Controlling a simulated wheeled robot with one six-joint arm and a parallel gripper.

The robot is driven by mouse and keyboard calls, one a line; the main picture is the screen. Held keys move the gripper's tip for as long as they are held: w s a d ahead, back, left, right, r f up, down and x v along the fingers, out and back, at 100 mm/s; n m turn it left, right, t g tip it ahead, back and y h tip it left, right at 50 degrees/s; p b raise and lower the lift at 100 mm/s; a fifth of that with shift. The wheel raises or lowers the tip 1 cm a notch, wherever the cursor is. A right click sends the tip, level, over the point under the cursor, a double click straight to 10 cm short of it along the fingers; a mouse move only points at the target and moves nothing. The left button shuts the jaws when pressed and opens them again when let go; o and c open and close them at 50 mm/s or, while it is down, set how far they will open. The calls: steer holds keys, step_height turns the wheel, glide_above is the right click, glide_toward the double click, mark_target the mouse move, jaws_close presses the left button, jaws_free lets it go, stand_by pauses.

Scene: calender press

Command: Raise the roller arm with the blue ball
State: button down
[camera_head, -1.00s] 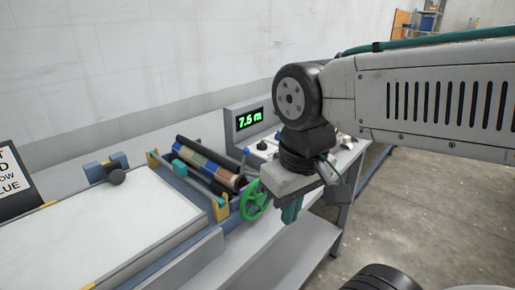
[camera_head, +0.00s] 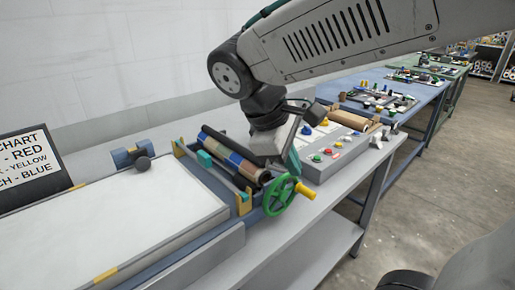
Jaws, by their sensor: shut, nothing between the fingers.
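The press has a roller with coloured bands (camera_head: 228,155) between yellow end brackets, beside a white bed (camera_head: 120,228). I cannot make out a blue ball on a roller arm; that area is partly hidden behind my arm. A dark grey ball (camera_head: 143,164) sits by a blue-grey bracket (camera_head: 124,156) at the bed's far side. My gripper (camera_head: 293,161) has teal fingers and is shut and empty. In the picture it overlaps the gap between the roller's right end and the control panel, above the green handwheel; whether it touches anything cannot be told.
The green handwheel (camera_head: 279,195) with a yellow handle (camera_head: 305,191) sticks out at the press's front. A control panel (camera_head: 338,160) with coloured knobs stands right of my gripper. A sign (camera_head: 27,170) stands at left.

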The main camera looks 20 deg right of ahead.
steer(key=w+a+n+t+h, duration=0.3)
steer(key=w+a+n+h, duration=0.2)
steer(key=w+a+n, duration=0.3)
steer(key=w+a, duration=0.3)
steer(key=a, duration=0.1)
steer(key=shift+w+a+f+n+h, duration=0.15)
steer(key=shift+w+a+n+h, duration=0.15)
steer(key=shift+w, duration=0.1)
steer(key=x, duration=1)
steer(key=shift+d+f, duration=0.15)
steer(key=shift+d, duration=0.05)
steer(key=shift+s+d+r, duration=0.2)
steer(key=shift+d+r, duration=0.65)
steer(key=shift+r, duration=0.1)
steer(key=shift+d+r, duration=0.4)
steer(key=shift+d, duration=0.1)
